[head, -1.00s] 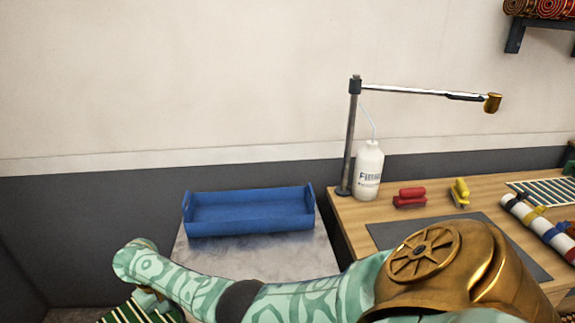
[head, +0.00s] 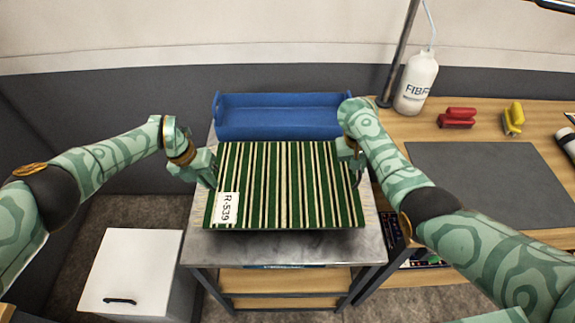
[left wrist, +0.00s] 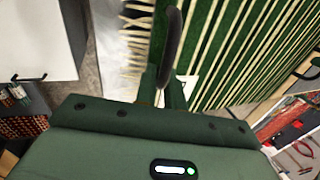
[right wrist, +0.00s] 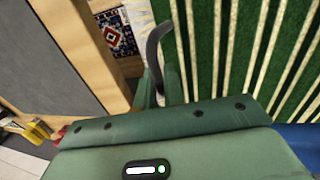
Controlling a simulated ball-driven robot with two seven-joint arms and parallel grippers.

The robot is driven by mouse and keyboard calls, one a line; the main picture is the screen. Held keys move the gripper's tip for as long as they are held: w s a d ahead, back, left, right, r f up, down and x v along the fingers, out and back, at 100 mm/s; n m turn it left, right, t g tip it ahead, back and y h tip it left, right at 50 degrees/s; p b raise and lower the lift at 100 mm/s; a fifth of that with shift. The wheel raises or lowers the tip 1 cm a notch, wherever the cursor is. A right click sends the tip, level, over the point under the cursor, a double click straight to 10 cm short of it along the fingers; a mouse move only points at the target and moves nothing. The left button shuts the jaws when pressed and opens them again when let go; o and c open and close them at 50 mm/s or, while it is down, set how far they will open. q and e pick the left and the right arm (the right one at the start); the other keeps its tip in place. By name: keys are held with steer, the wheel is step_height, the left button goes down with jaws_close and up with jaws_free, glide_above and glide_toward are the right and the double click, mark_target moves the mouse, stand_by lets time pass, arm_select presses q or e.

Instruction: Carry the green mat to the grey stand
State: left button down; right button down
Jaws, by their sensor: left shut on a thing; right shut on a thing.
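The green mat (head: 288,185) has cream stripes and a white label reading R-539, and lies flat over the grey stand (head: 290,248). My left gripper (head: 212,176) is shut on the mat's left edge. My right gripper (head: 354,168) is shut on its right edge. The mat also fills much of the left wrist view (left wrist: 232,50) and the right wrist view (right wrist: 245,45). A dark band shows under its front edge; I cannot tell whether it touches the stand top. The mat hides most of that top.
A blue tray (head: 285,115) stands at the back of the stand, just behind the mat. A wooden bench (head: 400,128) on the right holds a dark grey pad (head: 485,182), a white bottle (head: 416,82), and red (head: 457,117) and yellow (head: 513,118) tools. A white cabinet (head: 130,272) stands at front left.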

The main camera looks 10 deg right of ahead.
mark_target(212, 193)
arm_select(q)
steer(key=shift+w+a+f, duration=0.15)
steer(key=shift+w, duration=0.05)
arm_select(e)
steer(key=shift+w+d+f, duration=0.15)
steer(key=shift+d+f, duration=0.05)
steer(key=shift+d, duration=0.05)
steer(key=shift+f, duration=0.1)
